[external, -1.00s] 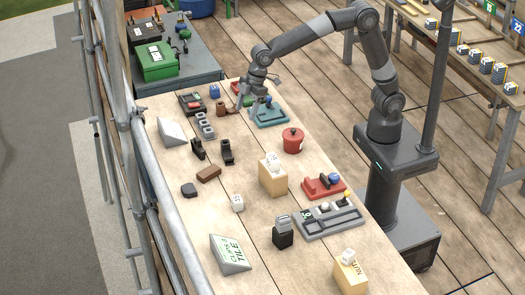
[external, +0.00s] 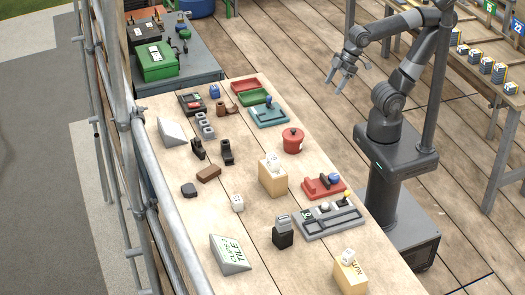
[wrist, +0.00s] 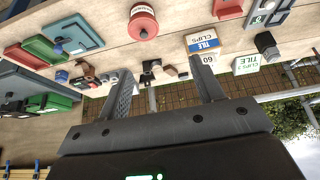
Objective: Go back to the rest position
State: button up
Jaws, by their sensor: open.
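My gripper (external: 343,70) is open and empty. In the external view it hangs in the air to the right of the workbench (external: 262,225), above the plank floor, with my arm folded back near my column. In the wrist view my gripper (wrist: 165,95) shows its two dark fingers spread wide with nothing between them. The teal tray (external: 269,115) with a blue-topped item stands at the bench's far end, beside the green tray (external: 254,97) and the red tray (external: 244,86).
The bench holds a red pot (external: 292,141), a tan box (external: 272,178), a red block fixture (external: 325,187) and a grey tray (external: 328,221). Scaffold poles (external: 150,180) run along its left side. A second table (external: 490,75) with small stacks stands at right. Open floor surrounds my gripper.

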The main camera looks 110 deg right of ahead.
jog(key=shift+s+f, duration=0.3)
jog(key=shift+s, duration=0.2)
jog(key=shift+s+f, duration=0.25)
jog(key=shift+s, duration=0.25)
dwell(0.6)
